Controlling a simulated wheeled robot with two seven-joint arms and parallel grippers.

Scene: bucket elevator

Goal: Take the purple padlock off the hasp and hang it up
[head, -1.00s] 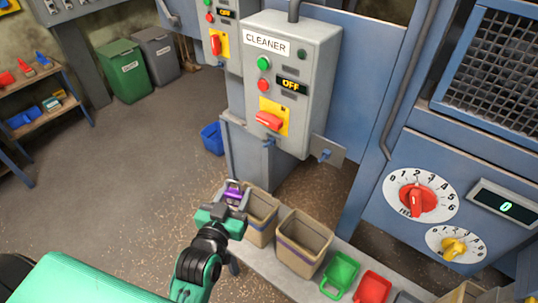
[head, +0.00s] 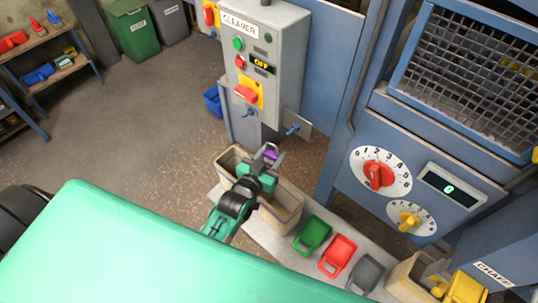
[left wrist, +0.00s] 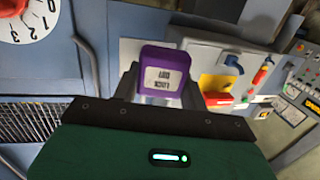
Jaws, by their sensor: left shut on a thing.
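The purple padlock (head: 271,154) is held by my left gripper (head: 267,158), over the beige bins in the head view. In the left wrist view the padlock (left wrist: 165,72) shows a white label and sits between the fingers of the shut gripper. The padlock is clear of the cleaner box (head: 262,70). That box has a red switch handle (head: 246,94) on a yellow plate and reads OFF. A blue hook or peg (head: 292,130) sticks out of a grey plate at the box's lower right. Another blue peg (head: 249,113) is below the switch. My right gripper is not in view.
Beige bins (head: 228,160) stand on a low grey bench, with green (head: 312,235), red (head: 338,256) and grey scoops beside them. A blue machine panel with a red dial (head: 379,175) stands at the right. Floor at the left is open.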

